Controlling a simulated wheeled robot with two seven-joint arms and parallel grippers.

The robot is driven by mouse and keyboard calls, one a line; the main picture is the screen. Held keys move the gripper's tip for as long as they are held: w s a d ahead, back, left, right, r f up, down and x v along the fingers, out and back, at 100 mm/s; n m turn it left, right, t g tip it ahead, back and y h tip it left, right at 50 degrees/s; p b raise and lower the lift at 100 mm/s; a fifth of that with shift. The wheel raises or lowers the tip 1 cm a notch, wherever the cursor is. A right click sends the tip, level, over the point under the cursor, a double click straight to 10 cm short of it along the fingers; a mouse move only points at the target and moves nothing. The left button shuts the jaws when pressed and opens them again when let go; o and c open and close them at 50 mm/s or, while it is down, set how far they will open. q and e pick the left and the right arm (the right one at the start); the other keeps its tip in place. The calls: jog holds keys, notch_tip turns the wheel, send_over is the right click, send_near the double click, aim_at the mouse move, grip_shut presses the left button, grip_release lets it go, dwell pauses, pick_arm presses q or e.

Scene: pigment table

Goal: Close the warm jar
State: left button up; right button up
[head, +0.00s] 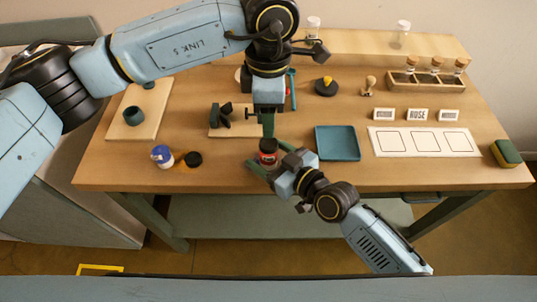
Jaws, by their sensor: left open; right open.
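The warm jar (268,158), small with a red label, stands near the table's front edge, left of the blue tray. A black lid (268,144) appears to sit on its top; whether it is fully seated I cannot tell. My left gripper (268,131) points down from above, open, with its fingertips just over or at the lid. My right gripper (263,158) comes in from the lower right, open, with its fingers on either side of the jar. Whether the fingers touch it is too small to tell.
A blue-and-white jar (162,156) and a black lid (194,159) lie to the left. A blue tray (337,143) and a white card (423,142) are to the right. A rack of corked jars (428,82) stands at the back right. A green sponge (506,153) is at the right edge.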

jog(key=shift+x, duration=1)
grip_shut()
pick_arm(q)
jog(key=n, duration=2.2)
jog(key=shift+n, duration=0.3)
